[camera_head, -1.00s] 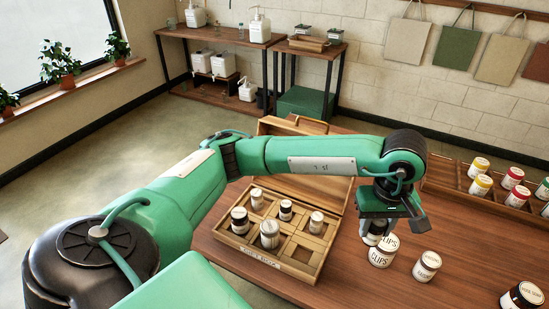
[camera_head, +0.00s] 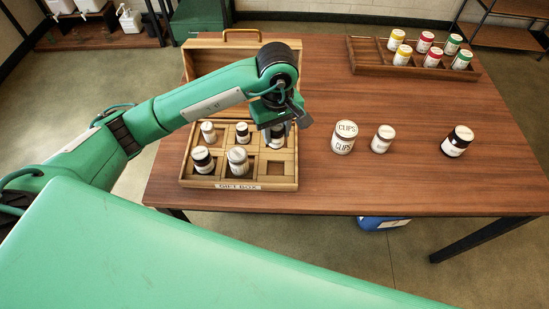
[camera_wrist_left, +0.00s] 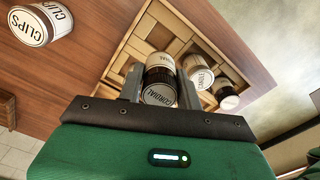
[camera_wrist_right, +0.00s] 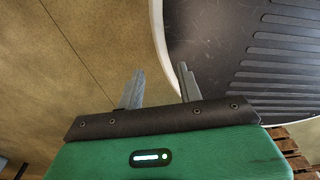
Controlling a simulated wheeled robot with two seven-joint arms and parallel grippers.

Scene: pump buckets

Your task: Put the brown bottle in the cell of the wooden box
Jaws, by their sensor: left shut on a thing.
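My left gripper (camera_head: 279,122) is shut on the brown bottle (camera_head: 277,138), a dark bottle with a white label. In the left wrist view the bottle (camera_wrist_left: 160,85) sits between the fingers, its label reading "CORDIAL". The wooden box (camera_head: 240,184), marked "GIFT BOX", is open. The bottle is at its back right cell; I cannot tell whether its base is inside. The front right cell (camera_head: 277,169) is empty. Several other jars and bottles fill the other cells. My right gripper (camera_wrist_right: 160,88) shows only in the right wrist view, open and empty.
A "CLIPS" jar (camera_head: 344,138), a smaller white jar (camera_head: 383,139) and a dark jar (camera_head: 457,141) stand on the table (camera_head: 400,185) right of the box. A divided tray (camera_head: 370,63) with several coloured-lid jars is at the back right. The box lid (camera_head: 205,62) stands raised behind the box.

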